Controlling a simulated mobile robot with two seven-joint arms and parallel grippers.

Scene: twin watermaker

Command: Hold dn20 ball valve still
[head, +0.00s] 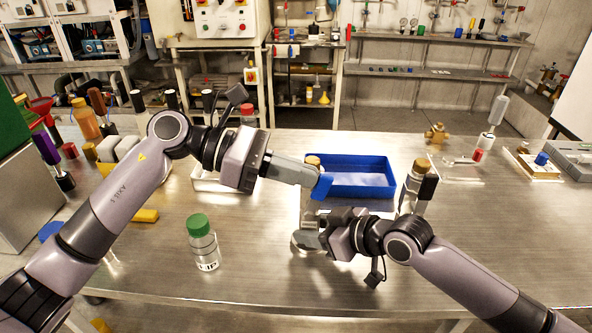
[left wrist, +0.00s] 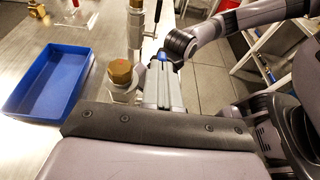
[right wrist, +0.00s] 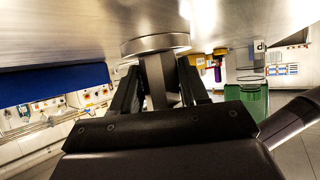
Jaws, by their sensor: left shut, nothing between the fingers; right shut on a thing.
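The valve, which I take to be the dn20 ball valve (head: 312,163), stands upright on the table with a brass hex cap and a blue lever (head: 323,187). Its cap also shows in the left wrist view (left wrist: 121,73). My left gripper (head: 314,177) is shut and empty, its tips right at the blue lever; whether they touch it I cannot tell. My right gripper (head: 312,238) is low at the foot, shut on the valve's grey post. In the right wrist view the fingers close around this post (right wrist: 160,78) beside its round base (right wrist: 155,45). The valve's middle is partly hidden.
A blue tray (head: 357,188) lies just behind the valve. A similar brass-capped fitting with a black handle (head: 417,188) stands to the right, close to my right arm. A green-capped bottle (head: 203,243) stands at front left. The front middle of the table is clear.

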